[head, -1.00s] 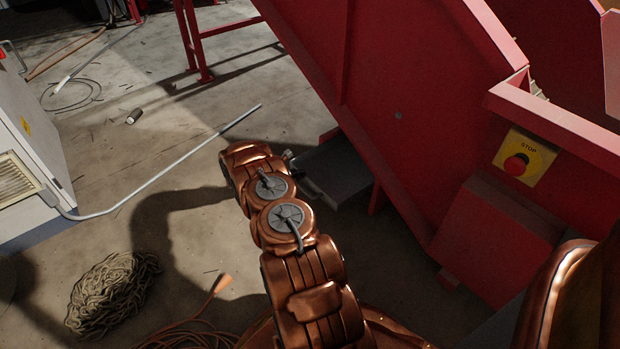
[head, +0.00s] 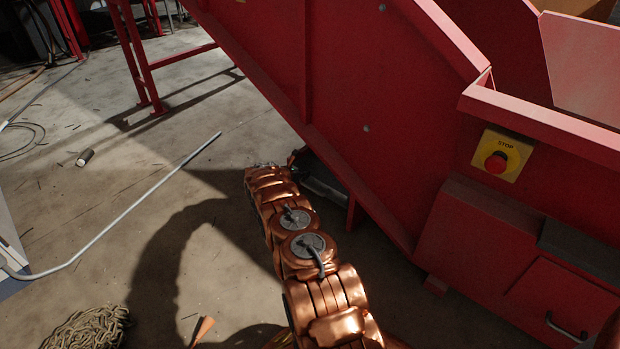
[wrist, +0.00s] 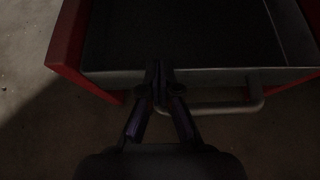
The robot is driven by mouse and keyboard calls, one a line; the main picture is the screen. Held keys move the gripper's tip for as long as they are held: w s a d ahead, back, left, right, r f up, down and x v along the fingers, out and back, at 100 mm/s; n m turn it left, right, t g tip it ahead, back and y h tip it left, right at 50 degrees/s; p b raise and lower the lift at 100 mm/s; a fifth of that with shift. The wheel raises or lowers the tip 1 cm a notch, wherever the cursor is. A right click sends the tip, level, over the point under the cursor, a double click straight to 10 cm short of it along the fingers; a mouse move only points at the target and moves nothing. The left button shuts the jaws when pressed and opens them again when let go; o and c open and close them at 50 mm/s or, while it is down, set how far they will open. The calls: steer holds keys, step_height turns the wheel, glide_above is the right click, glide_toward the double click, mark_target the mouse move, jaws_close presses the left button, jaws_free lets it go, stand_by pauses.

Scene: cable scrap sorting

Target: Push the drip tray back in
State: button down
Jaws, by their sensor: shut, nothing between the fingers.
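The drip tray is a dark grey metal tray. In the head view a strip of the tray (head: 328,192) shows low under the red machine, partly hidden by my arm. In the wrist view the front wall of the tray (wrist: 215,77) runs across the picture, with a bar handle (wrist: 225,108) on its near side. My gripper (wrist: 157,68) is shut and empty. Its fingertips are at the tray's front wall, by the left end of the handle. I cannot tell for sure whether they touch it. The tray's inside looks dark and empty.
The red machine (head: 400,130) rises over the tray, and its red frame (wrist: 70,45) flanks the tray on the left. A stop button (head: 496,162) is at the right. The floor between is mostly clear.

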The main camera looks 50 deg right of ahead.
steer(key=shift+d, duration=0.1)
stand_by(0.3)
steer(key=shift+a+r+p, duration=0.15)
steer(key=shift+a+p, duration=0.3)
steer(key=shift+p, duration=0.1)
steer(key=a+f+p+v, duration=0.1)
steer(key=p+v, duration=0.4)
steer(key=v, duration=0.7)
steer(key=shift+a+p, duration=0.2)
steer(key=shift+p, duration=0.1)
steer(key=shift+s, duration=0.1)
